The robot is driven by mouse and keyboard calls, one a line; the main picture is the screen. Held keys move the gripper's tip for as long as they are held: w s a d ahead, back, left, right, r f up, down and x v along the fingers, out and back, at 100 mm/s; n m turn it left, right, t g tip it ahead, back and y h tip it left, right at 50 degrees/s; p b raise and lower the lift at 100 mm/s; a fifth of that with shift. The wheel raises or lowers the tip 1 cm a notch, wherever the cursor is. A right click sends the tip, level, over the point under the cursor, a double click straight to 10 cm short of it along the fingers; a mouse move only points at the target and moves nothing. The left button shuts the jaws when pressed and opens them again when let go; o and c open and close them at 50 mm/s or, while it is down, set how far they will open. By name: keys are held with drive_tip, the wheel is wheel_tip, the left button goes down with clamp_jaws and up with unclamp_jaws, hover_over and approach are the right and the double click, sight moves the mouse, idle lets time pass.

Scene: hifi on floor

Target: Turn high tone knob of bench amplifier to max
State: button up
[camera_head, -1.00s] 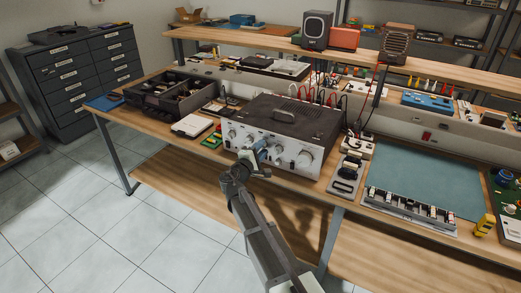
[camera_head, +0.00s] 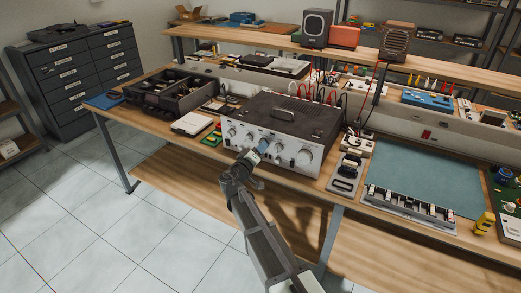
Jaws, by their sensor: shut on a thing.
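The bench amplifier (camera_head: 285,122) stands on the workbench with a dark top and a silver front panel. Several round knobs sit in its front, with a large one (camera_head: 304,158) at the right and smaller ones (camera_head: 231,133) at the left. My gripper (camera_head: 263,147) is at the middle of the front panel and shut on a knob there. My fingers and wrist hide most of that knob and its pointer. The panel labels are too small to read, so I cannot tell the knob's setting.
A dark parts bin (camera_head: 172,92) and a small light box (camera_head: 191,123) lie left of the amplifier. A black and grey device (camera_head: 346,174) and a green mat (camera_head: 430,182) lie right. Red and black leads rise behind it. The floor in front is open.

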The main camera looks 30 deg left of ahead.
drive_tip(key=shift+f+m, duration=0.1)
drive_tip(key=shift+m, duration=0.8)
drive_tip(key=o, duration=1)
drive_tip(key=shift+o, duration=0.2)
drive_tip(key=s, duration=1.4)
